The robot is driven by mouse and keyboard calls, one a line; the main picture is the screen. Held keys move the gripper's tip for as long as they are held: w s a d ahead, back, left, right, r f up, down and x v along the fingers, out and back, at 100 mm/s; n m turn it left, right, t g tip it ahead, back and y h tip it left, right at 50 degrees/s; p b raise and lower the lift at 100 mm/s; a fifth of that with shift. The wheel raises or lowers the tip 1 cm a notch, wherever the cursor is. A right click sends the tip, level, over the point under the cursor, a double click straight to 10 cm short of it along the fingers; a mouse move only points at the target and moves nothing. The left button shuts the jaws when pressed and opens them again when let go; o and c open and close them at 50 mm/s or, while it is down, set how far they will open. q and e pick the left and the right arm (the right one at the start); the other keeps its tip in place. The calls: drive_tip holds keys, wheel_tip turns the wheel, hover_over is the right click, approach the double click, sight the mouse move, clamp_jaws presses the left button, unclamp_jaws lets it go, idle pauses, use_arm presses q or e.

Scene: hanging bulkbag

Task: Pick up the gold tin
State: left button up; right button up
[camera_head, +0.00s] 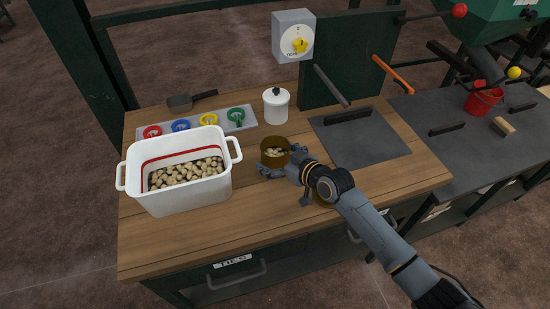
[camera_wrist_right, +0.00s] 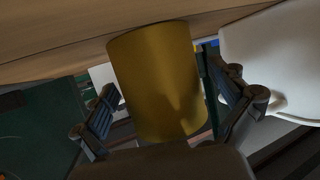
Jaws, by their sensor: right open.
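The gold tin (camera_head: 275,145) stands upright on the wooden worktop, right of the white tub, with pale brown pieces inside it. My right gripper (camera_head: 281,160) is open at the tin's near side. In the right wrist view the gold tin (camera_wrist_right: 153,82) stands between the two spread fingers of my right gripper (camera_wrist_right: 160,100). One finger is on each side of it; I cannot tell whether either one touches it. My left gripper is not in view.
A white tub (camera_head: 180,205) of brown pieces stands to the left. A lidded white pot (camera_head: 276,108) stands close behind the tin. A tray (camera_head: 240,118) with coloured rings lies behind the tub. A dark plate (camera_head: 360,138) lies to the right.

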drive_tip(key=shift+w+a+f, duration=0.1)
drive_tip(key=shift+w+a, duration=0.05)
drive_tip(key=shift+w, duration=0.05)
drive_tip(key=c, duration=1.6)
drive_tip(key=shift+c, duration=0.5)
drive_tip(key=shift+r, duration=0.25)
